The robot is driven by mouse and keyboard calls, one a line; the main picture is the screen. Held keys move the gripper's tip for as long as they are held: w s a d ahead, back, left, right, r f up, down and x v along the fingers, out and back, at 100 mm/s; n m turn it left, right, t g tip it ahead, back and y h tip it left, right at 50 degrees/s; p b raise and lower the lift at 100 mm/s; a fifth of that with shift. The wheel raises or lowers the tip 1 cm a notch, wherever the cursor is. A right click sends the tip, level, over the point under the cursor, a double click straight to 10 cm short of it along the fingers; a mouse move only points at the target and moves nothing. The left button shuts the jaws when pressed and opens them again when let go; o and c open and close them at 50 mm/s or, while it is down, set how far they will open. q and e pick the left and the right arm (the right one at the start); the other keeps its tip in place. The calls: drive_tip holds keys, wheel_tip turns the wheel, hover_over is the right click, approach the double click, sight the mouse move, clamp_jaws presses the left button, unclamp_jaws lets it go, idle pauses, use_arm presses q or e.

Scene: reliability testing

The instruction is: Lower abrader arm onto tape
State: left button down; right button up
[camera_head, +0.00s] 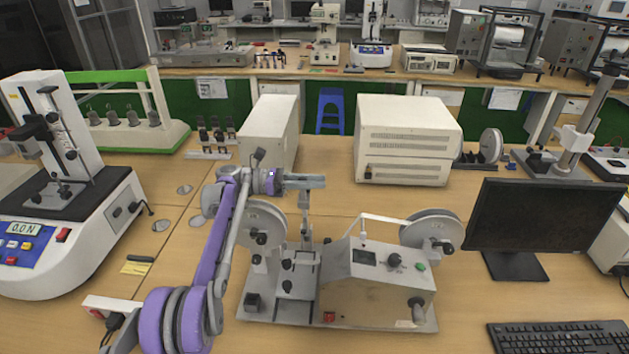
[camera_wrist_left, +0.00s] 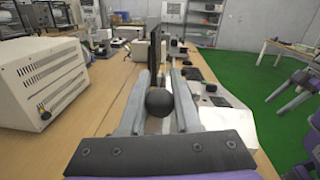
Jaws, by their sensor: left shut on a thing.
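The abrader (camera_head: 377,284) is a beige box with a dial and a green button, standing on a grey base plate between two reels. The left reel (camera_head: 262,220) is partly behind my arm; the right reel (camera_head: 432,228) is clear. The abrader arm (camera_head: 305,218) is a thin grey lever standing roughly upright beside the box, its top at my left gripper. My left gripper (camera_head: 305,182) is shut on a round black knob (camera_wrist_left: 159,102), which sits between the fingers in the left wrist view. The tape cannot be made out. My right gripper is not in view.
A monitor (camera_head: 540,225) and keyboard (camera_head: 558,339) stand to the right. A white force tester (camera_head: 75,205) stands at the left. Two beige boxes stand behind, the larger one (camera_head: 405,140) at centre. Bare tabletop lies between the abrader and these boxes.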

use_arm(q)
drive_tip(key=s+f+m+b, duration=0.5)
drive_tip(key=s+f+b, duration=0.2)
drive_tip(key=s, duration=0.5)
drive_tip(key=shift+f+b, duration=0.2)
drive_tip(key=shift+b, duration=0.15)
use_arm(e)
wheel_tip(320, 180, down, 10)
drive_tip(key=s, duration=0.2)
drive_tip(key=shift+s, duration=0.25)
use_arm(q)
drive_tip(key=shift+s, duration=0.1)
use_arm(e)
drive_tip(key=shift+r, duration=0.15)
use_arm(q)
drive_tip(key=c, duration=0.6)
unclamp_jaws()
drive_tip(key=shift+a, duration=0.1)
drive_tip(key=a, duration=1)
drive_tip(key=shift+s+a+f, duration=0.15)
drive_tip(key=shift+s+a, duration=0.15)
drive_tip(key=shift+a, duration=0.05)
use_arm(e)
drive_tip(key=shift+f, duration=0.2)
use_arm(q)
drive_tip(key=shift+d, duration=0.1)
